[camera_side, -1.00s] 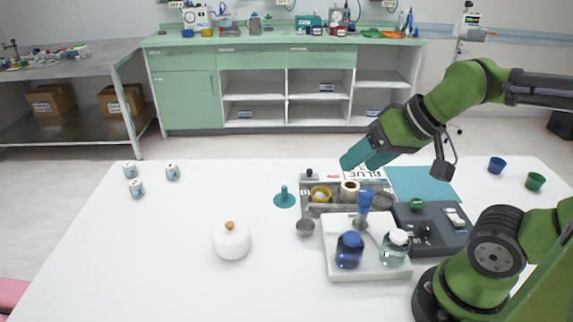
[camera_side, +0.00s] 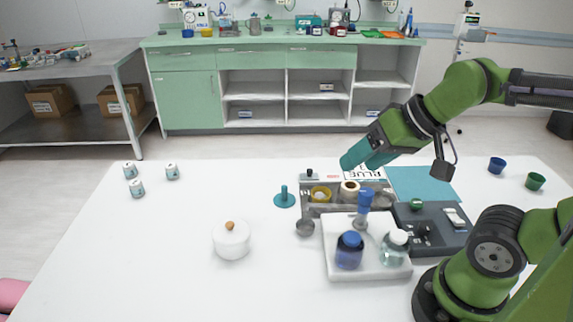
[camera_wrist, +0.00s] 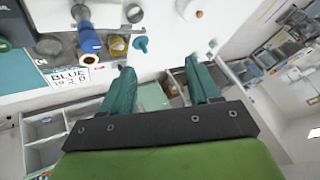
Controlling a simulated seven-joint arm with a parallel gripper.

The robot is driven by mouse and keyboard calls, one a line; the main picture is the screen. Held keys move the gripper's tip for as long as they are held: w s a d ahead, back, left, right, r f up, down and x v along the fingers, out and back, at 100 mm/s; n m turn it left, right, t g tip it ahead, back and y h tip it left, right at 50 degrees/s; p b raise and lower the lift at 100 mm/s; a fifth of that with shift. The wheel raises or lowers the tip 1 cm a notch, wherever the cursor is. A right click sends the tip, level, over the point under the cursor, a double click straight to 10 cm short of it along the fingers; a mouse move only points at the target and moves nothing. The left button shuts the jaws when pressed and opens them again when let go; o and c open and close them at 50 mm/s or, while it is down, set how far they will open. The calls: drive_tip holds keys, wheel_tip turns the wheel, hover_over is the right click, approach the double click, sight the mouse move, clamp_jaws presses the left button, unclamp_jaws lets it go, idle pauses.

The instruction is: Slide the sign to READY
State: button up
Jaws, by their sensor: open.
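A small flat plate with a dark knob (camera_side: 309,172) and a reddish mark lies behind the grey tray in the side view. It may be the sliding sign; I cannot read READY on it. My gripper (camera_side: 358,160) has teal fingers and hangs above the back of the tray, to the right of the knob. In the wrist view my gripper (camera_wrist: 158,68) is open with nothing between its fingers. A white card (camera_side: 366,173) reading BLUE lies partly below the fingers; it also shows in the wrist view (camera_wrist: 68,78).
The grey tray (camera_side: 302,200) holds a yellow cup and a pale roll. A white board (camera_side: 342,270) carries blue and clear bottles. A teal peg (camera_side: 285,198) and a white lidded jar (camera_side: 231,242) stand left. A dark device (camera_side: 452,240) sits right. The left front table is clear.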

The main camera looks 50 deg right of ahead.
drive_tip(key=shift+c, duration=0.6)
drive_tip(key=shift+f, duration=0.35)
drive_tip(key=shift+c, duration=0.9)
drive_tip(key=m+g+h, duration=0.2)
drive_tip(key=m+g, duration=0.5)
drive_tip(key=m, duration=0.7)
hover_over(310, 170)
wheel_tip(310, 170, down, 5)
wheel_tip(310, 170, down, 16)
drive_tip(key=shift+w+f, duration=0.1)
clamp_jaws()
